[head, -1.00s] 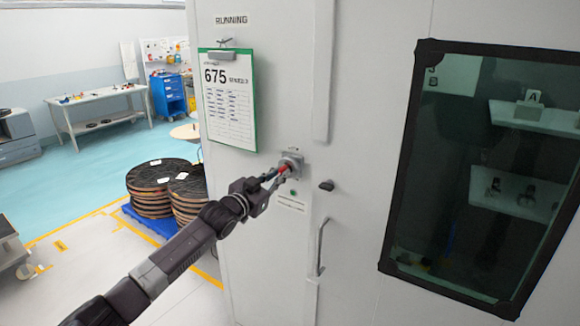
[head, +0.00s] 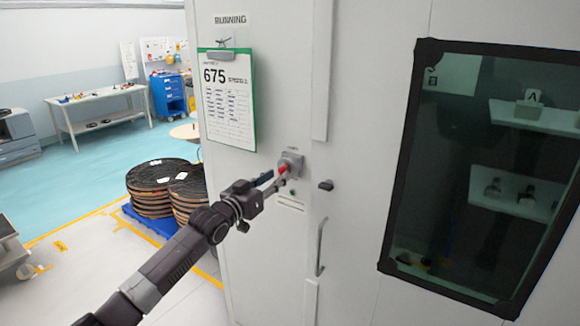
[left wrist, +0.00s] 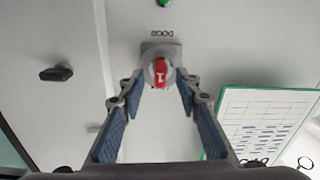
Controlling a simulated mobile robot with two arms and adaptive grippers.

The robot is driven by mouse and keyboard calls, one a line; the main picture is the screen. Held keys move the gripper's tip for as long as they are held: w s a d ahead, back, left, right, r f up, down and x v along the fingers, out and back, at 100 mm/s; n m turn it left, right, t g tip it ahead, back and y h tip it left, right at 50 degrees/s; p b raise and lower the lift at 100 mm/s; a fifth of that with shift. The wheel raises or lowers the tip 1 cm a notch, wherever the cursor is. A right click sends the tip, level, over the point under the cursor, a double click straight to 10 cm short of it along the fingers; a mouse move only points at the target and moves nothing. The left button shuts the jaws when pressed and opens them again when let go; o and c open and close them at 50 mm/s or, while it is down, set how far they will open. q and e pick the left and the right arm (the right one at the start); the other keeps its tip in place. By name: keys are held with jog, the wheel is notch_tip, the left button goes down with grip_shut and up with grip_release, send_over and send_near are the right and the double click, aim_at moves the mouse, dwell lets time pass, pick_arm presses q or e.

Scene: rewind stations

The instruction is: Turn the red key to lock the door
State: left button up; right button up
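The red key (head: 283,169) sits in a grey switch housing (head: 293,160) on the pale door panel. In the left wrist view the red key (left wrist: 160,73) shows a white mark and stands along the picture's vertical, between and beyond the fingertips. My left gripper (head: 273,182) is open in front of the key; its fingers (left wrist: 160,88) are spread on both sides with gaps to the key. The door (head: 365,130) has a vertical handle (head: 320,248) and a dark window, and appears closed. My right gripper is in neither view.
A clipboard (head: 229,100) reading 675 hangs above left of the switch. A dark knob (head: 326,185) sticks out to its right, and a green button (left wrist: 163,3) is near it. Stacked reels (head: 155,187) stand on the floor at left.

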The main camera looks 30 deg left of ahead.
pick_arm(q)
jog(key=s, duration=0.9)
jog(key=shift+s+a, duration=0.2)
jog(key=shift+a, duration=0.05)
